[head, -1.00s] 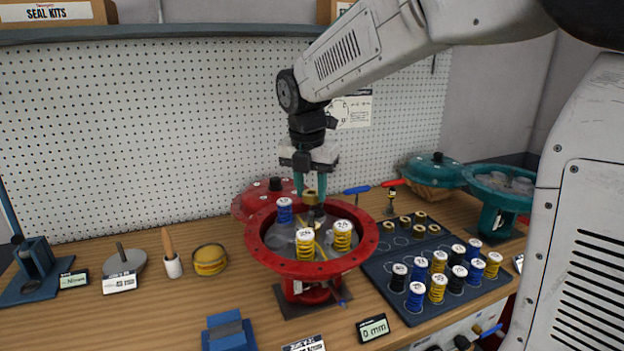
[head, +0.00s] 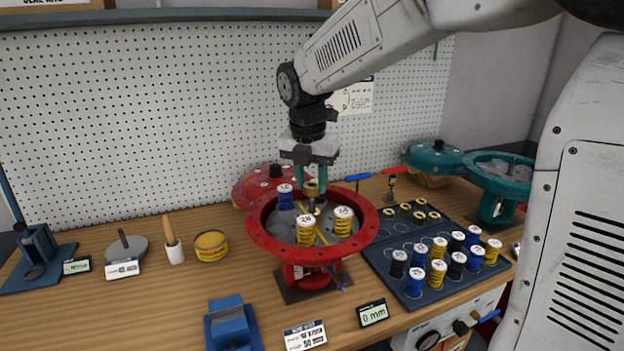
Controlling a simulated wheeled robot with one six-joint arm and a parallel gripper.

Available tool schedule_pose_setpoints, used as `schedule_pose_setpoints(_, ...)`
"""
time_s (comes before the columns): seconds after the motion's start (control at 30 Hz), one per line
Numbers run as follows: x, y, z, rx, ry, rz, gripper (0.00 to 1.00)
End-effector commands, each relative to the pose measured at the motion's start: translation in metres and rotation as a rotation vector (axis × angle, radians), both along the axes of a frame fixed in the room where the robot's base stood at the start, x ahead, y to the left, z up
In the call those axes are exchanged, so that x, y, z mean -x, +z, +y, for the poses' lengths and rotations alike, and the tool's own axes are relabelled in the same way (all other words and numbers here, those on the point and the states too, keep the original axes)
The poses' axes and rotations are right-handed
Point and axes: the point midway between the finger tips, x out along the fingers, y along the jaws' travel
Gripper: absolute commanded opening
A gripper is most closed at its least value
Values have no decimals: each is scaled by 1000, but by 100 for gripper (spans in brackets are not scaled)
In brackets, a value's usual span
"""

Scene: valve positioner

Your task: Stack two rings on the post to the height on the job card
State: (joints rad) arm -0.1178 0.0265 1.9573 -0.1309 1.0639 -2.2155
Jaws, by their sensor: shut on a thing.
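My gripper (head: 311,184) is shut on a brass ring (head: 312,189), which it holds over the middle of the open red housing (head: 262,238). A grey post (head: 317,209) shows just below the ring; I cannot tell whether the ring is around its top or above it. Several more brass rings (head: 404,208) lie at the back of the dark blue mat (head: 388,261) on the right. A card (head: 304,336) at the front edge has small print, including what looks like "50". A paper sheet (head: 353,97) on the pegboard is partly hidden by my arm.
One blue spring (head: 285,197) and two yellow springs (head: 306,231) stand in the red housing around the post. Several capped springs fill the mat's front. A display (head: 373,313) reads 0 mm.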

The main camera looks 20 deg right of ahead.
Motion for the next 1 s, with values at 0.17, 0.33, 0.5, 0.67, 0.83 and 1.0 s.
schedule_pose_setpoints(0.17,0,0,0,0,0,0,10)
schedule_pose_setpoints(0.33,0,-5,0,0,0,1,10)
schedule_pose_setpoints(0.5,0,-10,0,0,0,1,10)
schedule_pose_setpoints(0.67,0,-14,0,0,0,0,10)
schedule_pose_setpoints(0.83,0,-19,0,0,0,0,10)
schedule_pose_setpoints(1.0,0,-25,0,0,0,0,10)
